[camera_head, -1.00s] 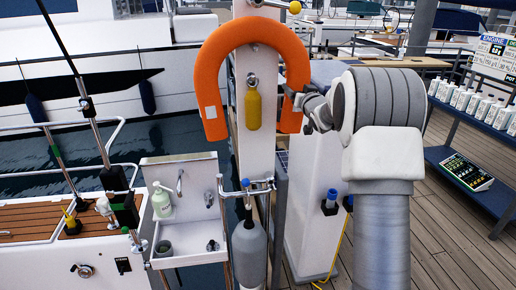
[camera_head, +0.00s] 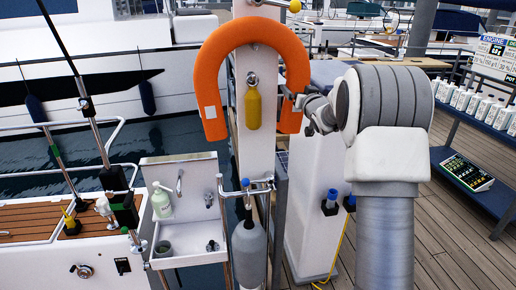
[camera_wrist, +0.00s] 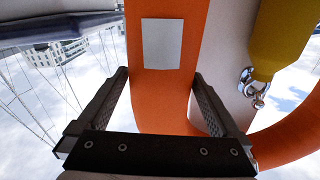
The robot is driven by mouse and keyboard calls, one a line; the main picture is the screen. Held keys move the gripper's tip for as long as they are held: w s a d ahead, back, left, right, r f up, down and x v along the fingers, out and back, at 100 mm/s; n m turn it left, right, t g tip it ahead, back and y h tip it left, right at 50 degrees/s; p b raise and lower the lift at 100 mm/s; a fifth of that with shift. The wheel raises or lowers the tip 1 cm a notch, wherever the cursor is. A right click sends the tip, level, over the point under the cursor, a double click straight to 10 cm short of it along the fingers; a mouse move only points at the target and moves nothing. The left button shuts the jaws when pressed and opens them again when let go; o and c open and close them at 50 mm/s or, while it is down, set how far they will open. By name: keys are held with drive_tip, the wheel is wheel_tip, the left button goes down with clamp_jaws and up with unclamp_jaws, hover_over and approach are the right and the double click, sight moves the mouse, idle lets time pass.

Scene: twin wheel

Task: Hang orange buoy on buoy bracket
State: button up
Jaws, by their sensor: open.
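The orange horseshoe buoy (camera_head: 212,85) is upright with its opening down, against the front of the white post (camera_head: 250,165). No bracket shows clearly; any support behind the buoy's arch is hidden. My gripper (camera_head: 291,97) is at the lower end of the buoy's right leg. In the wrist view my gripper (camera_wrist: 163,88) is open, with one finger on each side of the orange buoy leg (camera_wrist: 165,100), which carries a pale patch. I cannot tell whether the fingers touch it.
A small yellow fender (camera_head: 253,108) hangs from a metal fitting inside the buoy's arch. A white sink (camera_head: 190,245) and a grey fender (camera_head: 249,250) are below left. A blue shelf with white bottles (camera_head: 480,112) stands at right. Deck floor (camera_head: 450,235) is clear at lower right.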

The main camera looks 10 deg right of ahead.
drive_tip(key=s+b, duration=0.4)
drive_tip(key=s, duration=1.2)
drive_tip(key=s+a+f+g, duration=0.3)
drive_tip(key=s+a+g, duration=0.1)
drive_tip(key=s, duration=0.7)
drive_tip(key=s+a+f+n+g, duration=0.1)
drive_tip(key=s+a+f+g, duration=0.3)
drive_tip(key=s, duration=0.8)
drive_tip(key=s+a+f+g, duration=0.4)
drive_tip(key=s+a, duration=0.2)
drive_tip(key=s, duration=0.5)
drive_tip(key=shift+s+n, duration=0.3)
drive_tip(key=shift+s, duration=0.05)
drive_tip(key=shift+f, duration=0.1)
drive_tip(key=shift+c, duration=0.2)
